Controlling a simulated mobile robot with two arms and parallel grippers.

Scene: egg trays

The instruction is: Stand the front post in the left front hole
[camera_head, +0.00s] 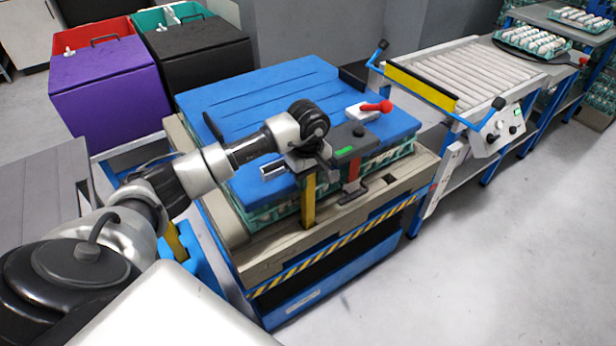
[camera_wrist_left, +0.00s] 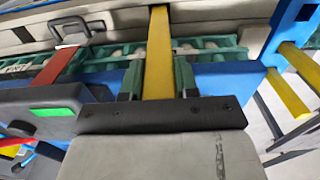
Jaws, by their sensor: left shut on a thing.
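The front post is a yellow square bar (camera_head: 308,207), held upright at the front side of the tray stack. My left gripper (camera_head: 308,172) is shut on its upper part. In the left wrist view the post (camera_wrist_left: 159,42) runs between the two green fingertips (camera_wrist_left: 158,80). Its lower end is close to the beige pallet top (camera_head: 275,255) near the front edge; I cannot tell if it is in a hole or just above. The left front hole cannot be made out. My right gripper is not in view.
A blue sheet (camera_head: 255,95) covers the green egg trays (camera_head: 268,212). A grey box with a green display (camera_head: 352,138) and a red-handled tool (camera_head: 378,107) are close to the gripper. More yellow posts (camera_wrist_left: 288,93) show at the right of the wrist view. A roller conveyor (camera_head: 465,70) stands at the right.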

